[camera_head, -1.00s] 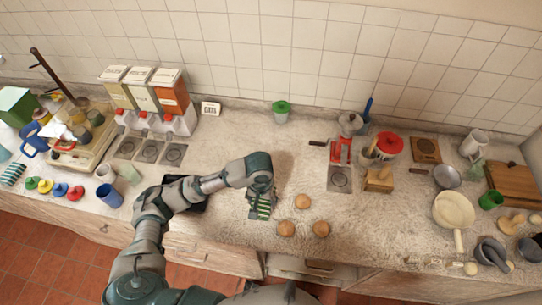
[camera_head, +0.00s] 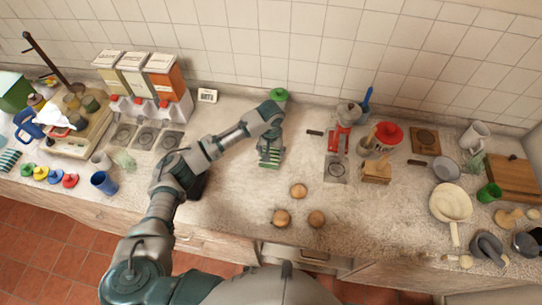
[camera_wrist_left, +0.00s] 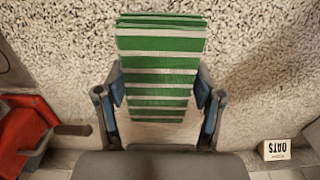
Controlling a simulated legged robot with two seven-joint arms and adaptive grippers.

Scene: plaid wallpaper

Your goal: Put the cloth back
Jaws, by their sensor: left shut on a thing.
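The cloth is folded, with green and white stripes (camera_head: 269,163); it also fills the middle of the left wrist view (camera_wrist_left: 160,65). My left gripper (camera_head: 270,150) is shut on it, with one dark finger along each long side in the left wrist view (camera_wrist_left: 160,90). Another striped cloth (camera_head: 8,160) lies at the far left. My right gripper is not in view.
Several round buns (camera_head: 298,190) lie on the counter in front of the cloth. The red device (camera_head: 338,138) and wooden block (camera_head: 376,172) stand to the right. Dispensers (camera_head: 140,75) and an oats card (camera_head: 207,96) are behind left. The counter beside the cloth is clear.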

